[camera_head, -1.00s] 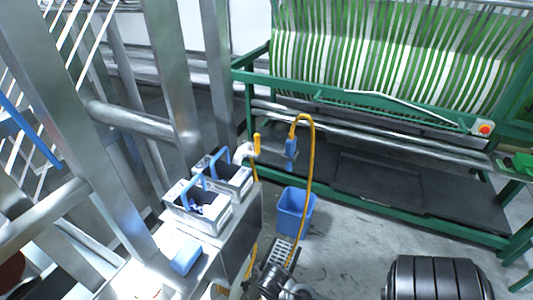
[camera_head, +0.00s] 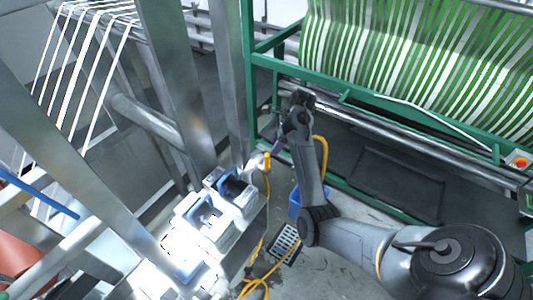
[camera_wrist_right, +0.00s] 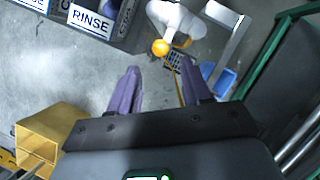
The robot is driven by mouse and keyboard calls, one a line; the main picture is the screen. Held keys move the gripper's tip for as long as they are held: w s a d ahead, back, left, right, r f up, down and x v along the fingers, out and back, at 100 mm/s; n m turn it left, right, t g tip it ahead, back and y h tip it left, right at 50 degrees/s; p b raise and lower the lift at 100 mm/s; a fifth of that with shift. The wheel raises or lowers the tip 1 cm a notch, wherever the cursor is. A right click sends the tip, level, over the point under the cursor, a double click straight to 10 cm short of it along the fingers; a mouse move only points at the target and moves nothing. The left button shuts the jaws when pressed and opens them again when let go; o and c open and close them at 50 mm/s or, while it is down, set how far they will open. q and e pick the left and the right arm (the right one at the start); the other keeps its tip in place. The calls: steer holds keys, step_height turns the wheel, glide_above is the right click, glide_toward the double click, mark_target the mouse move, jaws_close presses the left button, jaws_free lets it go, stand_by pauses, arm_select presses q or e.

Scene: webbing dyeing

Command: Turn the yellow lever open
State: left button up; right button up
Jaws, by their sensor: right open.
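The yellow lever (camera_head: 267,161) stands upright on a white pipe fitting at the end of the bins in the head view. In the right wrist view its rounded yellow end (camera_wrist_right: 160,47) shows against the white pipe (camera_wrist_right: 178,20), ahead of the gap between my fingers. My right gripper (camera_head: 279,149) is just right of the lever in the head view, partly hidden by my own wrist. Its two purple fingers (camera_wrist_right: 160,82) are spread apart and empty in the wrist view, and no contact with the lever shows. My left gripper is not in view.
A green frame (camera_head: 262,95) stands behind. Grey floor is open below.

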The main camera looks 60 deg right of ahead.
mark_target(267, 162)
steer(key=p+x, duration=0.1)
steer(key=x, duration=0.9)
steer(key=shift+w, duration=0.2)
jaws_close()
